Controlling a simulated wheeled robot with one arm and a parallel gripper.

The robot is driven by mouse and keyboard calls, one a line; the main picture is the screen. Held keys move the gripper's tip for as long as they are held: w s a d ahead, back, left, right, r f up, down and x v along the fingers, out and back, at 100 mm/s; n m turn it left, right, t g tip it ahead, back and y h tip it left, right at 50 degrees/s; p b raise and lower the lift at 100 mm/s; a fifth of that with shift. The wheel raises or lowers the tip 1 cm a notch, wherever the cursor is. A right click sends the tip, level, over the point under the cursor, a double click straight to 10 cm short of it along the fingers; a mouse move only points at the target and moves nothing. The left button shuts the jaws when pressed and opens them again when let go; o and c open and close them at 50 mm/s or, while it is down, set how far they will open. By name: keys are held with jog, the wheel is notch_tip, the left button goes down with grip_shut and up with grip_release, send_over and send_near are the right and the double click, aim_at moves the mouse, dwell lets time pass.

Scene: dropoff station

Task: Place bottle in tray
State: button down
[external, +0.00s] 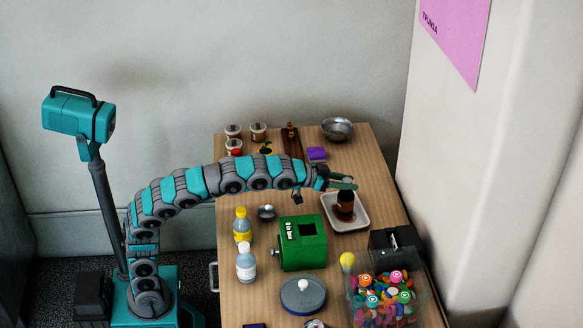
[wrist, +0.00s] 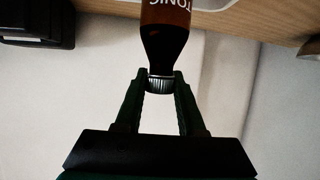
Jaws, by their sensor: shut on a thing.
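A brown bottle (external: 345,203) is at the white tray (external: 361,221) on the right side of the table. In the external view it overlaps the tray's inside; I cannot tell whether its base touches the tray floor. My gripper (external: 345,184) is right above the bottle. In the wrist view my gripper (wrist: 160,78) is shut on the silver cap of the bottle (wrist: 165,40). The bottle's lower end is out of that frame. A pale edge of the tray (wrist: 210,3) shows at the top.
A black device (external: 394,245) and a bin of colourful items (external: 385,300) stand in front. A metal bowl (external: 337,128) is at the back.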

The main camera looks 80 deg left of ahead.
jog(key=shift+f, duration=0.45)
jog(key=shift+f, duration=0.15)
jog(key=c, duration=0.5)
grip_release()
jog(key=shift+r, duration=0.2)
jog(key=v, duration=1.2)
